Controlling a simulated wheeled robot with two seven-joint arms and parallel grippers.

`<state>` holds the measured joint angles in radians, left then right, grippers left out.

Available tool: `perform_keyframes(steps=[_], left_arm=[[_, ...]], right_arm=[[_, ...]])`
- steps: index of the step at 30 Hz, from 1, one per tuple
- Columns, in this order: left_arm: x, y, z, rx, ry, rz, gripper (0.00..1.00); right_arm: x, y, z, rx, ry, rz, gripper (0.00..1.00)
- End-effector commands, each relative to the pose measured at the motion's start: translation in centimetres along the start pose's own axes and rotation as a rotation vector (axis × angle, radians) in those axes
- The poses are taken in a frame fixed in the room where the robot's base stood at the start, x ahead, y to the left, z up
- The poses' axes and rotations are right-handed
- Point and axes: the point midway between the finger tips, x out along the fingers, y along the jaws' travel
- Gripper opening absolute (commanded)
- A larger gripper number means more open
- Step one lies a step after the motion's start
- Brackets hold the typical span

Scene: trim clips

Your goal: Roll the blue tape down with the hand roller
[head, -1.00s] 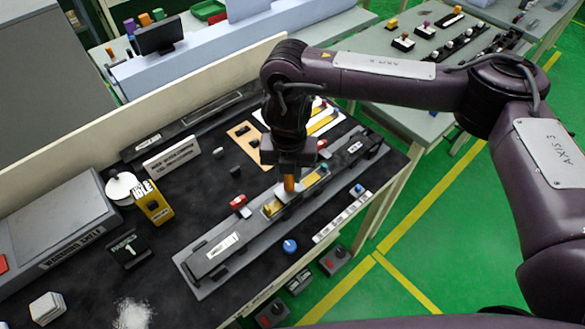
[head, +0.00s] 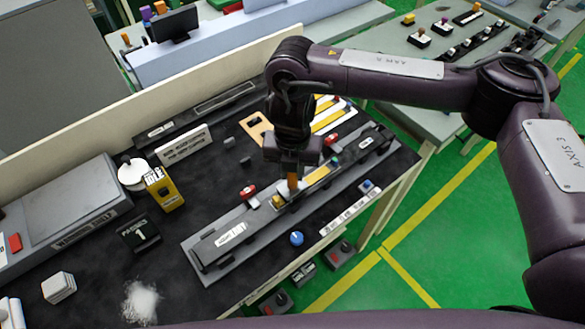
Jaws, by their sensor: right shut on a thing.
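My right gripper (head: 292,172) is shut on the orange handle of the hand roller (head: 292,183), held upright over the middle of a long grey fixture (head: 215,253). The roller's lower end is at the strip in the fixture; whether it touches cannot be told. A yellow strip (head: 318,176) lies along the fixture to the right of the roller, with a small blue-green piece (head: 336,161) near its far end. I cannot tell clearly how much blue tape there is. My left gripper is not in view.
A red clip (head: 248,191) and a blue knob (head: 296,239) sit close to the fixture. A yellow box (head: 163,188), a dark card marked 1 (head: 140,235) and white powder (head: 141,301) are at the left. The dark tabletop between is mostly clear.

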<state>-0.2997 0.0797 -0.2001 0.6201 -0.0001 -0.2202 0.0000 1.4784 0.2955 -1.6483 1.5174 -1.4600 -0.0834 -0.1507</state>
Motion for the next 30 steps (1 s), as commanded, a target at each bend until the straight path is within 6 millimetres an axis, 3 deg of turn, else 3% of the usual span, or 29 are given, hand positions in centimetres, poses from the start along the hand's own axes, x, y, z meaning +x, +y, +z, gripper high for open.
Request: perform_keyframes(steps=[30], left_arm=[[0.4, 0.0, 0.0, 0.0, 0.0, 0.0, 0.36]], right_arm=[[0.6, -2.3, 1.9, 0.002, 0.007, -0.008, 0.0]])
